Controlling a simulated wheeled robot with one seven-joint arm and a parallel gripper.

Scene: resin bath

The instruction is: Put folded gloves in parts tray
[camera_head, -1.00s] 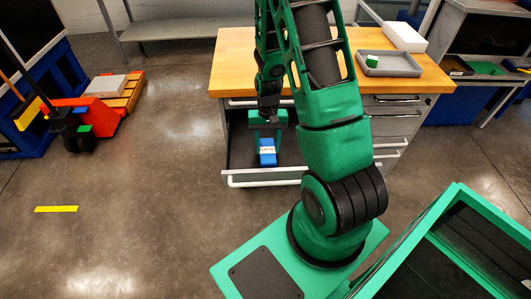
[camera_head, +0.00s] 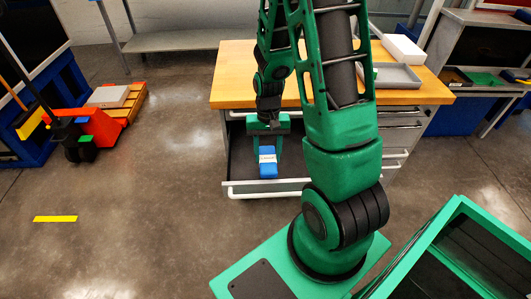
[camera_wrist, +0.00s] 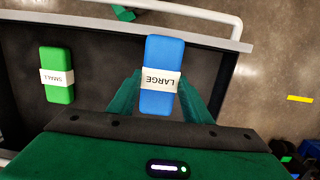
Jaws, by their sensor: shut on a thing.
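The folded gloves are a blue bundle (camera_head: 268,170) with a white band; the band reads LARGE in the wrist view (camera_wrist: 160,55). My gripper (camera_head: 267,145) is shut on this bundle, with one green finger against each side (camera_wrist: 161,98). The bundle is over the open drawer (camera_head: 240,150); the size of any gap under it is hard to tell. The parts tray (camera_head: 402,84) is grey and shallow, on the wooden worktop at right. My arm hides its left part.
A green bundle banded SMALL (camera_wrist: 57,88) lies on the drawer floor, left of the blue one in the wrist view. A white box (camera_head: 403,48) stands behind the tray. The worktop (camera_head: 235,75) is clear at left. The drawer's front handle (camera_head: 265,194) faces me.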

